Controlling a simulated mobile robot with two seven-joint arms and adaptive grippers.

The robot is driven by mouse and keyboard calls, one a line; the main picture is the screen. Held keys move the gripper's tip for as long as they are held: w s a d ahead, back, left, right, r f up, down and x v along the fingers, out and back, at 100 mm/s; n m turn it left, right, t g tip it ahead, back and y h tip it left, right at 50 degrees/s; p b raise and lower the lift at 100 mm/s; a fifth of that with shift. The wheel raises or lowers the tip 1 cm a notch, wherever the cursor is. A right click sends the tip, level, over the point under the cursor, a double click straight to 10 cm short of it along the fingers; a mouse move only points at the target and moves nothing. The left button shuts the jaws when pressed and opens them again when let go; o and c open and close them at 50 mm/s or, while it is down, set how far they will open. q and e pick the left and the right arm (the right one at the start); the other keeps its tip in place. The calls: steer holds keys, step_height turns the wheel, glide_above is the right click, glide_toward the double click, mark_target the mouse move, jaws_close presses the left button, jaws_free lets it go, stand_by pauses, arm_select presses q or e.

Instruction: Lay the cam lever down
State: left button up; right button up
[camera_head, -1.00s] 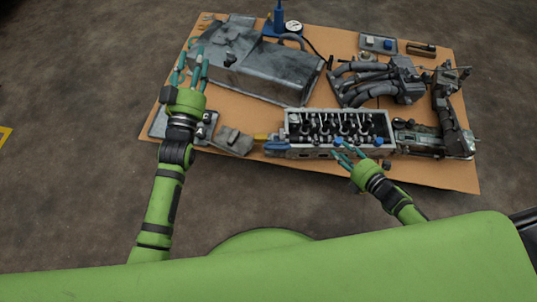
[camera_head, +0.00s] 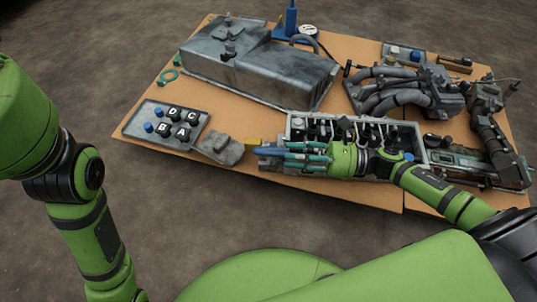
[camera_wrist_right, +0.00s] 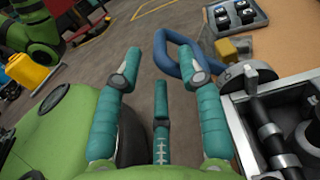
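A blue loop-shaped handle (camera_head: 268,151), which I take for the cam lever, sticks out at the left end of the grey cylinder head (camera_head: 294,119). In the right wrist view the blue handle (camera_wrist_right: 186,58) passes behind a fingertip. Whether they touch I cannot tell. My right gripper (camera_head: 287,156) points left along the front of the cylinder head. Its teal fingers (camera_wrist_right: 160,85) are spread, with nothing between them. My left arm stands at the left edge in the head view, and its gripper is out of frame.
A yellow block (camera_head: 254,143) and a grey part (camera_head: 219,148) lie left of the handle. A tray (camera_head: 178,147) of lettered caps is further left. A large grey pan (camera_head: 265,72) and manifold pipes (camera_head: 390,92) lie behind. Bare board shows between pan and cylinder head.

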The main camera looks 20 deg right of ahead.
mark_target(280, 154)
steer(key=b+x, duration=0.1)
steer(key=x, duration=0.5)
steer(key=shift+w+b, duration=0.1)
steer(key=shift+b, duration=0.2)
steer(key=shift+c, duration=0.4)
jaws_close()
